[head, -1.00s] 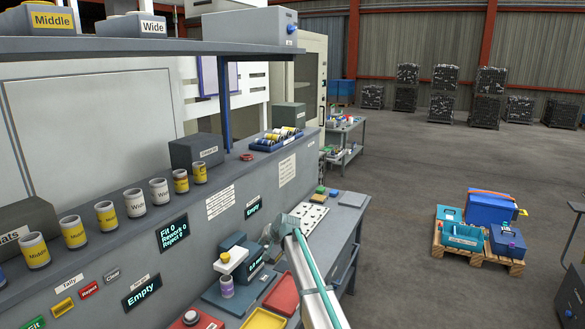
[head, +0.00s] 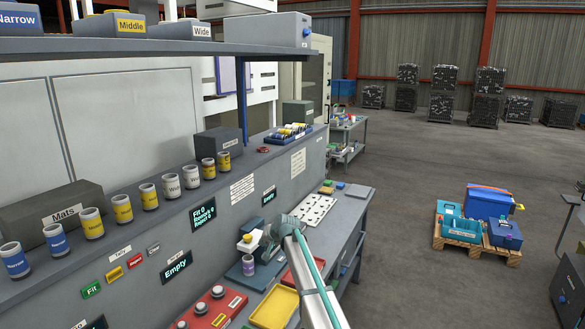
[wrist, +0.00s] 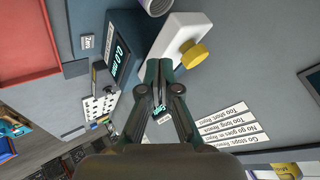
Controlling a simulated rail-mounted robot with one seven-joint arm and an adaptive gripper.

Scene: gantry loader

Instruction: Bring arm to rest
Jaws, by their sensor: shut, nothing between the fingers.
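My gripper (wrist: 159,78) shows in the wrist view with its two dark fingers close together and nothing between them. In the head view my arm (head: 312,275) reaches up from the bottom edge, and its end is over the bench beside the gauge; the fingers are not clear there. The gauge, with a white arm (wrist: 178,42), a yellow knob (wrist: 194,54) and a 0.0 mm display (wrist: 121,52), lies beyond the fingertips in the wrist view. I cannot tell whether they touch it. A purple-labelled can (head: 248,266) stands under the gauge's white arm.
A yellow tray (head: 273,308), a red tray (head: 303,271) and a red button panel (head: 213,312) lie on the bench. A ledge with several labelled cans (head: 149,196) runs along the left. Open floor (head: 405,170) lies to the right, with a loaded pallet (head: 460,243).

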